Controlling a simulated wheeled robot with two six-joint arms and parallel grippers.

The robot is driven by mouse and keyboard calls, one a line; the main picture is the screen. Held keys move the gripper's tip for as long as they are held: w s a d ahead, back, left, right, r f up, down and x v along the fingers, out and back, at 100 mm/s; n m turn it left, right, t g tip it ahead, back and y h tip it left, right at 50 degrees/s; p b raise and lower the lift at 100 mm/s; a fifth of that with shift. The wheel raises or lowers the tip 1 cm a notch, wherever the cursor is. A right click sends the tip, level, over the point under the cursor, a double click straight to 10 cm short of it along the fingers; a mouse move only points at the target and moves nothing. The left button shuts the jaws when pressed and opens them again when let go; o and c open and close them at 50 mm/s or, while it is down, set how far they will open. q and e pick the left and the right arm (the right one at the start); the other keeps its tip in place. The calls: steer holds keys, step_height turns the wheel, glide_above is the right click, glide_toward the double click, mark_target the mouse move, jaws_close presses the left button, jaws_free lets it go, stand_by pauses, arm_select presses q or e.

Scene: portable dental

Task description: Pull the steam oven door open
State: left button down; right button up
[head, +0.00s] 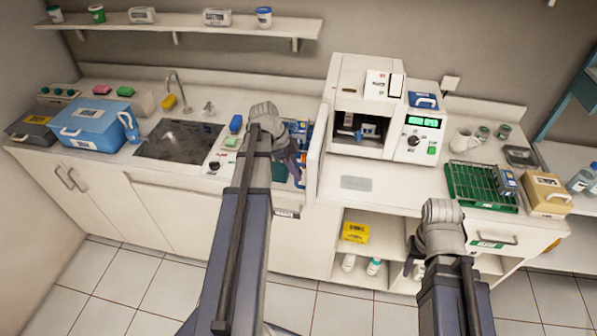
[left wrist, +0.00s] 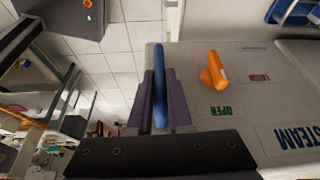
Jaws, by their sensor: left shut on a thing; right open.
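The steam oven (head: 390,122) is the white unit on the counter, with lit green digits. Its door (head: 318,150) stands swung out at the left side, seen nearly edge-on, and the oven cavity is exposed. In the left wrist view the door face (left wrist: 235,75) carries STEAM and OPEN labels, an orange knob (left wrist: 213,72) and a blue handle (left wrist: 158,95). My left gripper (head: 297,168) is at the door's outer face; its fingers (left wrist: 159,108) are shut around the blue handle. My right gripper (head: 412,262) is open and empty in front of the lower shelves.
Inside the cavity is a small blue and grey object (head: 368,130). A green rack (head: 468,188) and a tan box (head: 543,192) stand on the counter to the right. The sink (head: 180,140) is left of the door. A grey plate (head: 356,183) lies before the oven.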

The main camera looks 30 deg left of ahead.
mark_target(311, 153)
arm_select(q)
steer(key=c, duration=1.1)
jaws_free()
steer(key=shift+r, duration=0.1)
steer(key=p+v, duration=0.7)
steer(key=shift+a+r, duration=0.2)
steer(key=shift+r, duration=0.05)
